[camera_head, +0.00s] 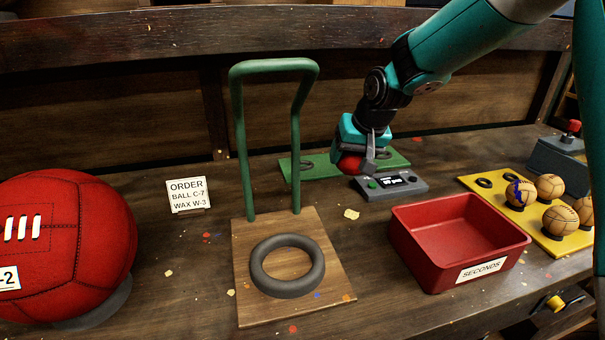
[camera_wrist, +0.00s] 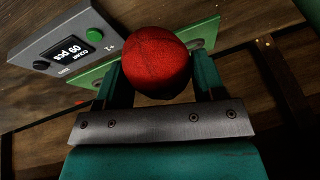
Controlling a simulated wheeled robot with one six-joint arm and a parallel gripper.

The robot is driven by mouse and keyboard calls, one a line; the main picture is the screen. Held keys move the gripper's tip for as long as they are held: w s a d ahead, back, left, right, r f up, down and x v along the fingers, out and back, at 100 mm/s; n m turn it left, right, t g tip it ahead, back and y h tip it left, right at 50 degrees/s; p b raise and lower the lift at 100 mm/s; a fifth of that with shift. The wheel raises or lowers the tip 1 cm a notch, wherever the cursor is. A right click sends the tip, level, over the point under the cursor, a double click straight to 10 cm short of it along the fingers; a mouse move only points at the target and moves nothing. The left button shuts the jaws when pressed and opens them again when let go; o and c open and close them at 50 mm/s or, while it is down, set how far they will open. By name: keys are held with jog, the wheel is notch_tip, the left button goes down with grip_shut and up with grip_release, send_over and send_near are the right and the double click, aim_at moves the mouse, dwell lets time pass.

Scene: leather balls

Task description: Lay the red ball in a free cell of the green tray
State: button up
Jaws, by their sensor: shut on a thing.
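The red ball (camera_wrist: 155,60) is between the two fingers of my gripper (camera_wrist: 160,85), which is shut on it. In the head view the ball (camera_head: 349,162) shows below my gripper (camera_head: 362,158), in front of the green tray. The green tray (camera_head: 325,168) lies flat at the back of the bench, with a dark ring cell visible at its left and another at its right. My gripper and the ball hide its middle. In the wrist view part of the tray (camera_wrist: 205,32) shows behind the ball. I cannot tell how high the ball is above the tray.
A grey counter box (camera_head: 390,184) stands just in front of the tray. A red SECONDS bin (camera_head: 459,238), a yellow tray (camera_head: 549,240) with several tan balls, a wooden stand (camera_head: 325,230) with a green frame, and a large red ball (camera_head: 75,240) are around.

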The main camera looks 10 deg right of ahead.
notch_tip(320, 180, down, 3)
jog(key=shift+w+b, duration=0.15)
jog(key=shift+b, duration=0.95)
jog(key=w+a+p, duration=0.1)
jog(key=w+a, duration=0.1)
jog(key=w, duration=0.3)
jog(key=w+a+p, duration=0.1)
jog(key=w, duration=0.5)
jog(key=w+a+p, duration=0.1)
jog(key=w+a, duration=0.1)
jog(key=w, duration=0.3)
jog(key=shift+w+a+r+p, duration=0.1)
jog(key=shift+w+a+p, duration=0.2)
jog(key=shift+a+p, duration=0.05)
jog(key=shift+w+f, duration=0.1)
jog(key=shift+f, duration=1.7)
jog(key=shift+f, duration=0.2)
jog(key=o, duration=1.1)
jog(key=shift+c, duration=0.2)
jog(key=shift+r, duration=0.1)
